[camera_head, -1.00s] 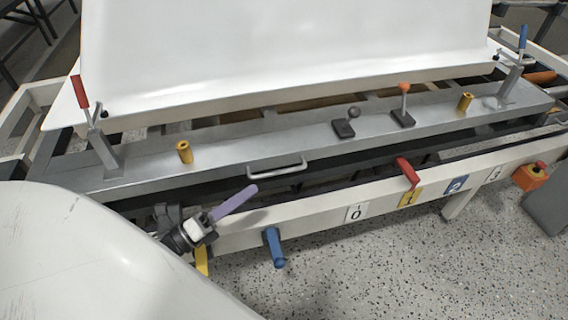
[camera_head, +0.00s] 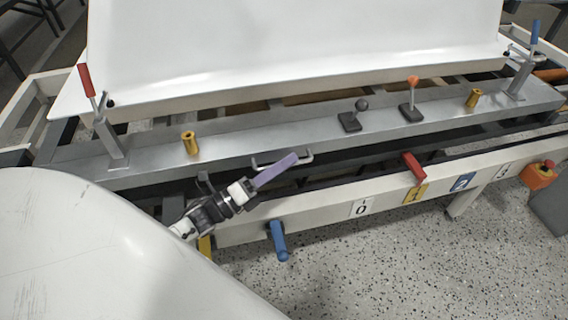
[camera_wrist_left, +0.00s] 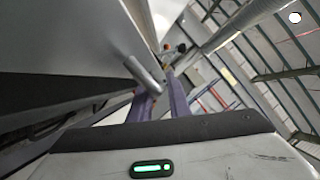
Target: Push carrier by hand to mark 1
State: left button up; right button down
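The carrier (camera_head: 330,128) is a long grey metal beam, with a large white shell (camera_head: 300,45) behind it. A grey bar handle (camera_head: 306,159) is on its front side. My left gripper (camera_head: 293,158), with purple fingers, is at this handle and overlaps it in the head view. In the left wrist view the fingers (camera_wrist_left: 161,95) are apart, with the handle (camera_wrist_left: 143,74) close to their tips; I cannot tell whether they touch it. Mark 1 (camera_head: 415,194) is a yellow plate on the white front rail, right of the gripper. My right gripper is not in view.
The white rail (camera_head: 320,207) also bears plates 0 (camera_head: 361,209), 2 (camera_head: 462,182) and 3 (camera_head: 503,171). A red lever (camera_head: 413,167) sits above mark 1, and a blue one (camera_head: 278,241) hangs below the rail. An orange box (camera_head: 538,176) is at the right end.

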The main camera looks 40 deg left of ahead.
pick_arm(q)
grip_shut()
jog(key=shift+w+d+r, duration=0.1)
jog(key=shift+w+d, duration=0.4)
jog(key=shift+w, duration=0.05)
jog(key=shift+w+d, duration=0.2)
jog(key=shift+c, duration=0.4)
grip_release()
jog(key=shift+o, duration=0.8)
jog(key=shift+s+a, duration=0.15)
